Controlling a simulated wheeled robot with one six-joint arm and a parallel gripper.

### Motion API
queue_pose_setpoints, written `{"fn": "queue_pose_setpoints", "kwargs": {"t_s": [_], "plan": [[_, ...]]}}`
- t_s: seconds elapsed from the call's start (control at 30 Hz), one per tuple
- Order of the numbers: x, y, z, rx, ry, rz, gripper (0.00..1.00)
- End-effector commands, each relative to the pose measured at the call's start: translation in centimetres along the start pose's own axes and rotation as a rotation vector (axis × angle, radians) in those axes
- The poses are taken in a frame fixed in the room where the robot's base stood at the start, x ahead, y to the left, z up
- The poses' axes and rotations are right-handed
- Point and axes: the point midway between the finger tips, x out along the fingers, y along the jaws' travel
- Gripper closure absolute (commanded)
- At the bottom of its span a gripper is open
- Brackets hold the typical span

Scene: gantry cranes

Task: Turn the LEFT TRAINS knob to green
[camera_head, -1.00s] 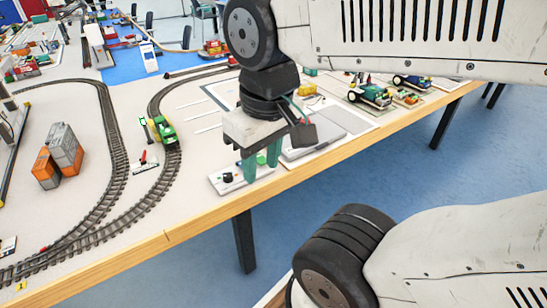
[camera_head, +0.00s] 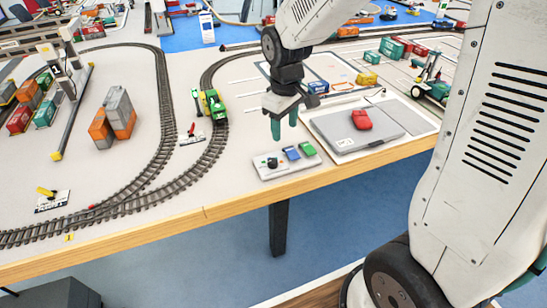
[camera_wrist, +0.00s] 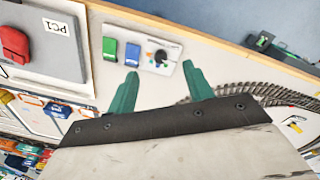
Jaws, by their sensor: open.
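A small white control panel (camera_head: 262,174) lies near the front edge of the table. A round black knob (camera_head: 272,162) is at its left end, with a blue switch (camera_head: 291,153) and a green switch (camera_head: 308,150) to the right. In the wrist view the knob (camera_wrist: 160,57) has small coloured marks around it. Its pointer setting and any label are too small to read. My gripper (camera_head: 284,124) is open and empty, above and apart from the panel. In the wrist view its teal fingers (camera_wrist: 160,70) are spread to either side of the knob.
A curved train track (camera_head: 218,135) with a green locomotive (camera_head: 211,104) is to the left. The table's wooden front edge (camera_head: 240,204) is close to the panel.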

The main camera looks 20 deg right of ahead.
Motion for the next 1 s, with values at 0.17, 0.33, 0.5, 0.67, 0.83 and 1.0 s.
{"fn": "queue_pose_setpoints", "kwargs": {"t_s": [0.17, 0.33, 0.5, 0.67, 0.83, 1.0], "plan": [[6.0, 0.8, -3.7, -0.108, -0.018, -0.007, 0.49], [8.8, 1.1, -5.2, -0.161, -0.020, -0.008, 0.49], [10.6, 1.1, -5.4, -0.172, -0.022, -0.009, 0.49], [13.2, 1.1, -5.2, -0.171, -0.023, -0.009, 0.49], [15.7, 1.1, -5.2, -0.170, -0.022, -0.009, 0.49], [16.9, 1.1, -5.2, -0.169, -0.020, -0.008, 0.49]]}}
